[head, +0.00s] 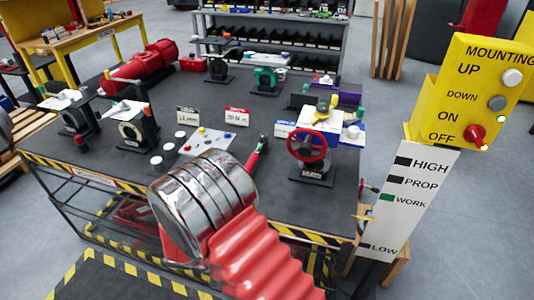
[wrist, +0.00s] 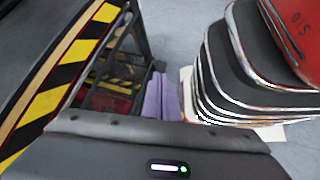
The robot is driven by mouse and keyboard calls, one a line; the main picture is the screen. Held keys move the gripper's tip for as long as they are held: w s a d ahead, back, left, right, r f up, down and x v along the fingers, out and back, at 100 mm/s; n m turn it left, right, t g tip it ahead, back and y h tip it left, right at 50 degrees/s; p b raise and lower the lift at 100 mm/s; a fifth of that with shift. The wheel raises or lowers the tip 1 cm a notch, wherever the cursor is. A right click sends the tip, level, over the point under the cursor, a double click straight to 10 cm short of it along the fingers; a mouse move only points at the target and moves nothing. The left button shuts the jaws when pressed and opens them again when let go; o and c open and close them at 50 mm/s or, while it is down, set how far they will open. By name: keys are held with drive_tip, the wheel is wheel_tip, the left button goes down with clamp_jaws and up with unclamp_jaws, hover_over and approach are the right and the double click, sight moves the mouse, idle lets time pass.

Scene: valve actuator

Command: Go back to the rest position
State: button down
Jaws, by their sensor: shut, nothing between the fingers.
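My gripper (wrist: 162,92) shows in the wrist view as two pale purple fingers close together beyond the dark grey housing. It is shut, with nothing held between the fingers. It is beside the bench's open lower frame, which stands to the left in that view. I cannot make out the fingers in the head view. The workbench (head: 105,185) has a dark top. A red handwheel valve (head: 307,146) stands on its right part, apart from my gripper.
A yellow control box (head: 480,90) and a white level sign (head: 405,200) stand at the right. A yellow-and-black striped edge (wrist: 60,85) runs along the left of the wrist view. Shelving (head: 270,50) stands behind the bench. Grey floor is clear at far right.

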drive_tip(key=s+d+r+m+t+y, duration=0.1)
drive_tip(key=d+r+m, duration=0.4)
drive_tip(key=r, duration=0.6)
drive_tip(key=s+d+r+m+t+y, duration=0.2)
drive_tip(key=s+d+r+m+y, duration=0.2)
drive_tip(key=d+r, duration=0.3)
drive_tip(key=s+d+r+m+t+y, duration=0.1)
drive_tip(key=s+d+r+m+y, duration=0.2)
drive_tip(key=r, duration=1.3)
drive_tip(key=d+m+y, duration=0.2)
drive_tip(key=d+m, duration=0.1)
drive_tip(key=m, duration=0.1)
drive_tip(key=shift+s+d+t, duration=0.2)
drive_tip(key=shift+t, duration=0.1)
